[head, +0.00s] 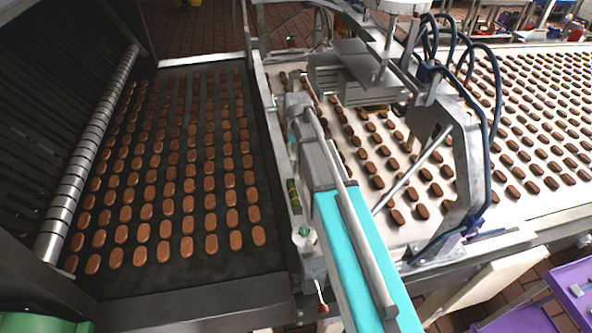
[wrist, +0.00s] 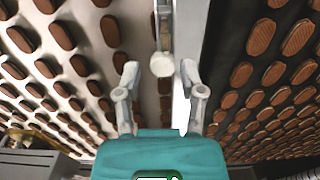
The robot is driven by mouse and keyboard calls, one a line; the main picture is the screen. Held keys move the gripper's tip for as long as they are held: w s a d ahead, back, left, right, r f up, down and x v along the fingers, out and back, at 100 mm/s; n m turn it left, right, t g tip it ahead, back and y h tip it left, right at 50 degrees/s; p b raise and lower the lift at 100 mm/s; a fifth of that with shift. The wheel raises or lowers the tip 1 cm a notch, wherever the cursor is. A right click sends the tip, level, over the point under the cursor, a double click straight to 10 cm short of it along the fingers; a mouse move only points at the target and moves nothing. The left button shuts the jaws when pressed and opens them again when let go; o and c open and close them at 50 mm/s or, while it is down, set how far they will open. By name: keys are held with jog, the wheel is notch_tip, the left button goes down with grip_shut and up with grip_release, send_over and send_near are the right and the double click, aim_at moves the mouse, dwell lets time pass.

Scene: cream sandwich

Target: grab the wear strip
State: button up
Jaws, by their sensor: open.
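My gripper (wrist: 160,72) is open in the wrist view, its two grey fingers spread ahead of the teal body. A narrow grey bar (wrist: 163,28) with a pale rounded end (wrist: 162,65) lies in line with the gap between the fingertips. No finger visibly touches it. I cannot tell for sure whether this bar is the wear strip. A bright white band (wrist: 182,98) shows beside the right finger, along the divider between the belts. In the head view my arm reaches over this divider, and the fingers cannot be made out.
A dark belt (head: 205,265) with rows of brown biscuits lies left, and a pale belt (head: 412,228) with more biscuits lies right. A metal frame (head: 460,150) with dark hoses stands over the pale belt. A purple cart (head: 575,280) is at lower right.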

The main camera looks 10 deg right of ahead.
aim_at(295, 162)
jog(key=shift+f, duration=0.1)
jog(key=f+b, duration=0.3)
jog(key=shift+s+a+f+b, duration=0.2)
jog(key=shift+a+f+b, duration=0.05)
jog(key=shift+a+b, duration=0.1)
jog(key=shift+f+b, duration=0.75)
jog(key=shift+f, duration=0.05)
grip_shut()
